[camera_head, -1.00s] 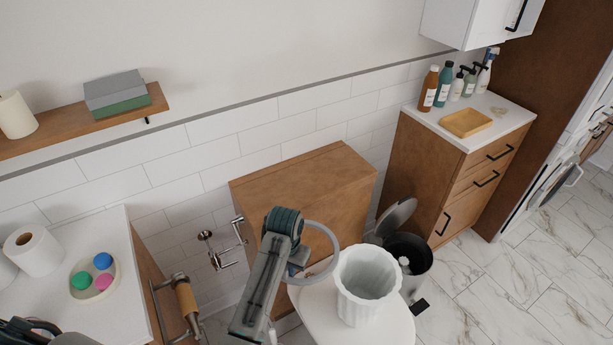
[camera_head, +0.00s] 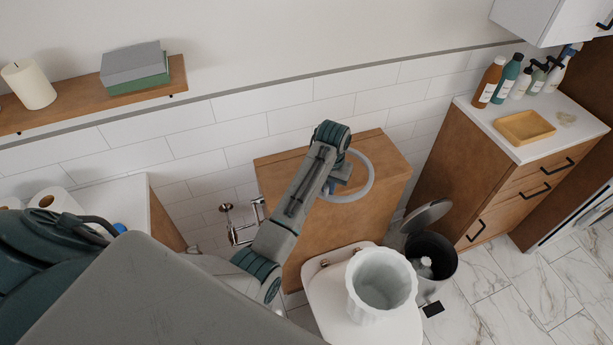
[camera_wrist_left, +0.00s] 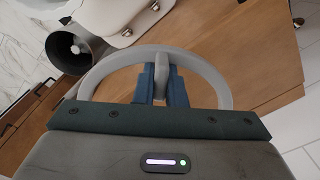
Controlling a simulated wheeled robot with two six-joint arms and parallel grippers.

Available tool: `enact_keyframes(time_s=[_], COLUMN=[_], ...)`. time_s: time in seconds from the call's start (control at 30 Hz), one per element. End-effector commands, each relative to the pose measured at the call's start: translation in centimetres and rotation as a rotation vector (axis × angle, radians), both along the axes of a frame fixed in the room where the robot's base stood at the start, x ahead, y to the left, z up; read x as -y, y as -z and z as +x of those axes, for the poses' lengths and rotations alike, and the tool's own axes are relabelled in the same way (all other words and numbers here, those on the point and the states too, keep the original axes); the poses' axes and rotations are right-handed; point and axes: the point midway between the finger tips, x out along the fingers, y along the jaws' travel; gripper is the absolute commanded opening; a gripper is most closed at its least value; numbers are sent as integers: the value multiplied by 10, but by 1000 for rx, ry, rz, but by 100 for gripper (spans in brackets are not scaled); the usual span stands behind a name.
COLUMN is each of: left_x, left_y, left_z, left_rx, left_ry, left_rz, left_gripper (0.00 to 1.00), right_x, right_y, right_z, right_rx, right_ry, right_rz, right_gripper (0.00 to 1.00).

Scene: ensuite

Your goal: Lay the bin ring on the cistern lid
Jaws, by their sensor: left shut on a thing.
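My left gripper (camera_head: 343,178) is shut on the grey bin ring (camera_head: 371,180). In the left wrist view, the blue fingers (camera_wrist_left: 162,88) clasp one part of the ring (camera_wrist_left: 217,82), which spreads out to both sides. In the head view, the ring appears over the wooden cistern box, across its lid (camera_head: 385,148) and front face. I cannot tell how high it is, but it looks held clear of the wood. My arm hides part of the lid's left side. My right gripper is not in view.
A white ribbed bin (camera_head: 382,282) stands on the closed toilet seat lid (camera_head: 325,290) in front of the cistern. An open pedal bin (camera_head: 432,262) is to its right. A toilet roll holder (camera_head: 243,225) is on the left. The bottle cabinet (camera_head: 480,165) stands to the right.

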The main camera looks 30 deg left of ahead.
Motion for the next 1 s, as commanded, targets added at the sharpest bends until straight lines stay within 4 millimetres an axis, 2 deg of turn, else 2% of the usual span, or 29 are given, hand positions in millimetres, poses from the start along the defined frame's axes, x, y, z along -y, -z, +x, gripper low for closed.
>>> enact_keyframes(time_s=[0.03,0.2,0.53,0.7,0.8,1.0], left_x=[-17,-55,-89,-86,-86,-86], left_y=[-5,1,6,32,41,44], left_z=[-2,-7,-11,-10,-10,-9], left_rx=[-2,-2,-2,-4,-2,1], left_ry=[-2,-2,-1,0,0,0], left_rz=[5,4,3,-1,-1,-1], left_gripper=[0,0,0,0,0,0], right_x=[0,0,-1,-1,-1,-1], right_y=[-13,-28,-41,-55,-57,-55], right_z=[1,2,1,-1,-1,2], right_rx=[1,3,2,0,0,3], right_ry=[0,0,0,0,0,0], right_rz=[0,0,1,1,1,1], right_gripper=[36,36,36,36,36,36])
